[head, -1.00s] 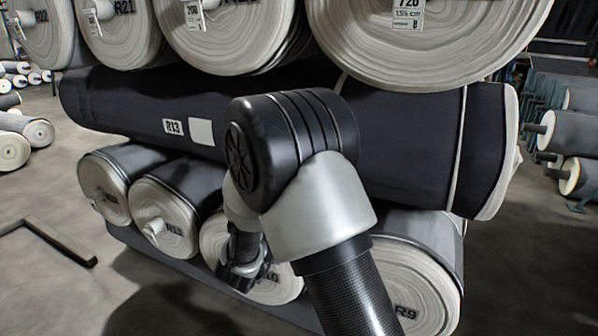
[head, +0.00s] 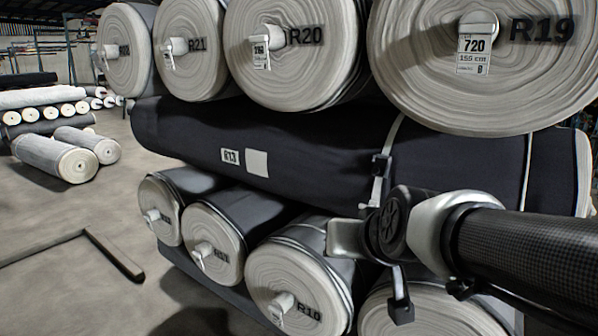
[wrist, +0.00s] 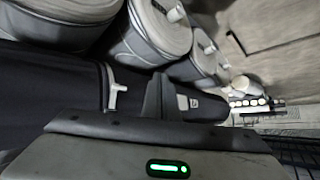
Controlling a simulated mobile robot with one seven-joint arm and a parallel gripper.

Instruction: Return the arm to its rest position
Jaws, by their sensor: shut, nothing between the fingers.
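My arm (head: 520,245) reaches in from the right of the head view, its dark tube running across to a silver and black joint in front of the stacked rolls. I cannot clearly make out the fingertips there. In the wrist view my gripper (wrist: 159,85) shows as a dark upright wedge above the grey hand with its green light. The fingers are together, with nothing between them. The dark roll R13 (head: 200,145) lies lengthwise behind the arm and also shows in the wrist view (wrist: 50,85).
Upper rolls R21 (head: 190,60), R20 (head: 300,85) and R19 (head: 500,95) face me above R13. Lower rolls include R10 (head: 285,285). A dark angled bar (head: 115,255) lies on the floor at left. More rolls (head: 60,160) lie farther back; open floor lies between.

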